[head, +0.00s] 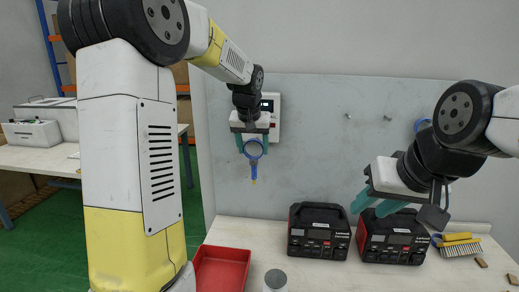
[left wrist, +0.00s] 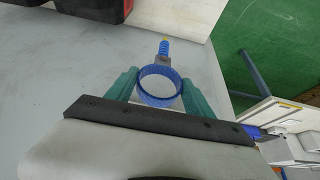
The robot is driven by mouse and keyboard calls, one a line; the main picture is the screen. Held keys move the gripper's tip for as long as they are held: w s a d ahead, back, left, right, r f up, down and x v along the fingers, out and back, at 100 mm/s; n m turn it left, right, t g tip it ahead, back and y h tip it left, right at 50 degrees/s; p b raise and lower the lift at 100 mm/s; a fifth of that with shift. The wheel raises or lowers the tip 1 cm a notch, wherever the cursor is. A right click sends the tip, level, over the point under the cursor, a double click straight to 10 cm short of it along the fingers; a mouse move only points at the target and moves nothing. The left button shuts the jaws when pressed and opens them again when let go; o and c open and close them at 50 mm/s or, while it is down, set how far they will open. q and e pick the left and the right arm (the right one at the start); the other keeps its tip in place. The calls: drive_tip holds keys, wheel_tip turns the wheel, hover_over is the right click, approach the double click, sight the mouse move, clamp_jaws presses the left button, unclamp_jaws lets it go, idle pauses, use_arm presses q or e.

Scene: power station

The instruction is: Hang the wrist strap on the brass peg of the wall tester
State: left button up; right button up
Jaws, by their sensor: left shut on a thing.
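The blue wrist strap (head: 253,149) is a ring with a coiled cord hanging below it. My left gripper (head: 252,142) is shut on the strap and holds it up in front of the grey wall board. In the left wrist view the strap ring (left wrist: 160,86) sits between the teal fingers of the left gripper (left wrist: 158,92). The white wall tester (head: 271,108) with a dark display is partly hidden behind the left gripper. I cannot see its brass peg. My right gripper (head: 368,206) has its teal fingers apart and is empty, above the bench at the right.
Two black and red power units (head: 318,231) (head: 391,237) stand on the bench. A red tray (head: 222,268), a grey cylinder (head: 275,281) and a yellow-handled brush (head: 459,246) are also there. Small pegs and a blue ring are on the grey board (head: 330,130).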

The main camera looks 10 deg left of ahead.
use_arm(q)
drive_tip(key=shift+w+f, duration=0.15)
drive_tip(key=shift+w, duration=1.45)
drive_tip(key=shift+w+f, duration=0.4)
drive_tip(key=shift+w, duration=0.3)
drive_tip(key=shift+f, duration=0.1)
drive_tip(key=o, duration=1.8)
drive_tip(key=shift+o, duration=0.2)
